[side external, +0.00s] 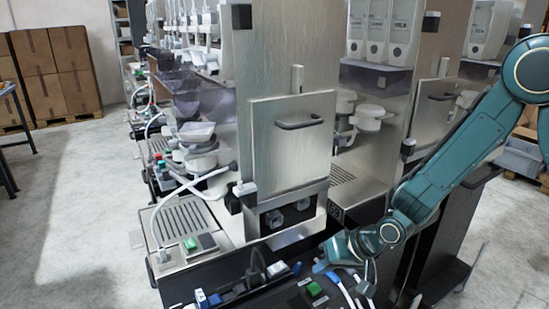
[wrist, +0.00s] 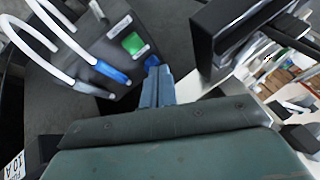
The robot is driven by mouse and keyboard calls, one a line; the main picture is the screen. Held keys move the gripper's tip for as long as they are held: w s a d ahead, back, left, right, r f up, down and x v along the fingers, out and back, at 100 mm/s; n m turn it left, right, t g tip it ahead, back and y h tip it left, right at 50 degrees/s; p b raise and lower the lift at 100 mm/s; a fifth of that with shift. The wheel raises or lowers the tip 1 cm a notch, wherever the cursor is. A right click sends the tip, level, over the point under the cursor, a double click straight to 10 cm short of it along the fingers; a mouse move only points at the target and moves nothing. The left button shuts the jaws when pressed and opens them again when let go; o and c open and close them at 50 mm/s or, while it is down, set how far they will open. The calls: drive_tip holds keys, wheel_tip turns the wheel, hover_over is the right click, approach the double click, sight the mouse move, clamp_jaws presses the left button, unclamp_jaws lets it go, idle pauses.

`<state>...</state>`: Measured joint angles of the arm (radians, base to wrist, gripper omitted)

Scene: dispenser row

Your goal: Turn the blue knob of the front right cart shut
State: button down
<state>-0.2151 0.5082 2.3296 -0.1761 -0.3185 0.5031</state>
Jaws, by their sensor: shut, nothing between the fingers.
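In the wrist view a small dark blue piece (wrist: 152,61), likely the blue knob, sits on the edge of a dark panel beside a green button (wrist: 132,43). My gripper (wrist: 154,72) is shut and empty, its tips right at this blue piece and covering part of it. I cannot tell whether they touch, nor how far the knob is turned. In the side view my gripper (side external: 321,267) is low over the cart's dark top, just above the green button (side external: 315,289). I cannot pick the knob out clearly there.
A tall steel dispenser (side external: 290,150) stands behind the gripper. Another cart top with a drip grate and green button (side external: 190,244) lies to the left. The floor at far left is open.

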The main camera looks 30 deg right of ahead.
sight(297, 266)
drive_tip(key=shift+v, duration=2.05)
drive_tip(key=c, duration=1.8)
unclamp_jaws()
drive_tip(key=o, duration=0.7)
drive_tip(key=shift+w+n, duration=0.3)
drive_tip(key=shift+n, duration=0.1)
drive_tip(key=shift+o, duration=0.7)
drive_tip(key=shift+w+d+n, duration=0.1)
drive_tip(key=shift+w+n, duration=0.3)
drive_tip(key=w+d+r+n+g+h, duration=0.1)
drive_tip(key=w+n+g, duration=0.1)
drive_tip(key=w+n, duration=0.3)
drive_tip(key=shift+w+d+r+n+g, duration=0.2)
drive_tip(key=shift+w+r+n+g, duration=0.15)
drive_tip(key=shift+n, duration=0.75)
drive_tip(key=shift+f, duration=0.1)
drive_tip(key=shift+x, duration=6.8)
drive_tip(key=shift+d, duration=0.15)
